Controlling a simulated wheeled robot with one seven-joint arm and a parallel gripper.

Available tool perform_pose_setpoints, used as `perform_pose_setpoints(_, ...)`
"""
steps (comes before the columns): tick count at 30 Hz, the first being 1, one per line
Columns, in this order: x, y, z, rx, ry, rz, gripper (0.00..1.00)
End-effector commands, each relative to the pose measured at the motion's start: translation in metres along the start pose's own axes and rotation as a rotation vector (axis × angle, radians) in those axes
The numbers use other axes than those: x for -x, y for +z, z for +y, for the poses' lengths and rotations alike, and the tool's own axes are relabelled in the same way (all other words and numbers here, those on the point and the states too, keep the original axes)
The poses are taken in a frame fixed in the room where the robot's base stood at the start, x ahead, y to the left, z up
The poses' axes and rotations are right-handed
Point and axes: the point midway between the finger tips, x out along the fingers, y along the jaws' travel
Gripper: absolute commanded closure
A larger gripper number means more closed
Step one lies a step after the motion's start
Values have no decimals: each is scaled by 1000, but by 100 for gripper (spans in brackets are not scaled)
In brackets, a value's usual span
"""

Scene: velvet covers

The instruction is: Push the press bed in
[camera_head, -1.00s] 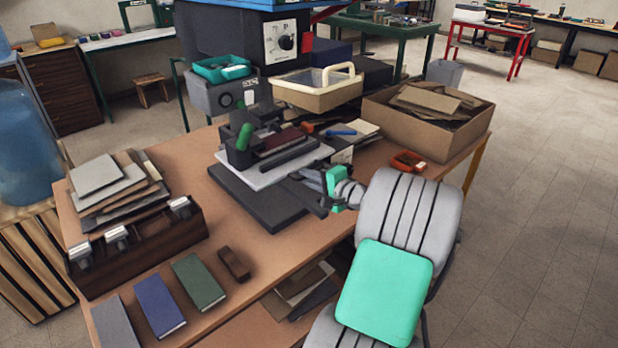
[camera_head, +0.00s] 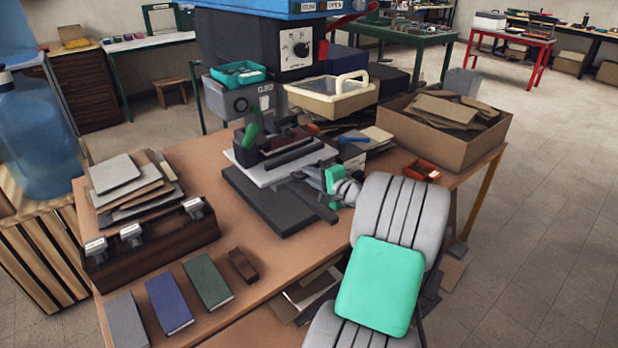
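The press has a blue top and a dark head (camera_head: 262,45) with a dial. Its bed, a pale flat plate (camera_head: 255,178), sits under the head over a dark grey base (camera_head: 270,212), which shows in front of it. A black fixture (camera_head: 275,150) with a green-handled part and a dark brown piece lies on the bed. My gripper (camera_head: 303,176) is at the bed's front right edge, close to or touching it. Its fingers are small and dark against the base, so their opening and any contact cannot be told.
A cardboard box (camera_head: 440,132) of scraps and an orange tray (camera_head: 421,171) are to the right. A cream tray (camera_head: 335,97) is behind. A dark rack (camera_head: 150,245), stacked boards and several books lie left and front. The tabletop left of the base is clear.

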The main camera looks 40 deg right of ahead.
Motion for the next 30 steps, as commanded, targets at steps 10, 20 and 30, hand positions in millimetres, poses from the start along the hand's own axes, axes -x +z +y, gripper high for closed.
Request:
perform_pose_setpoints(10, 0, 1, 0, 0, 1, -1, 66)
perform_pose_setpoints(20, 32, -1, 0, -1, 0, 3, 66)
perform_pose_setpoints(30, 78, 1, 0, 0, 0, -2, 66)
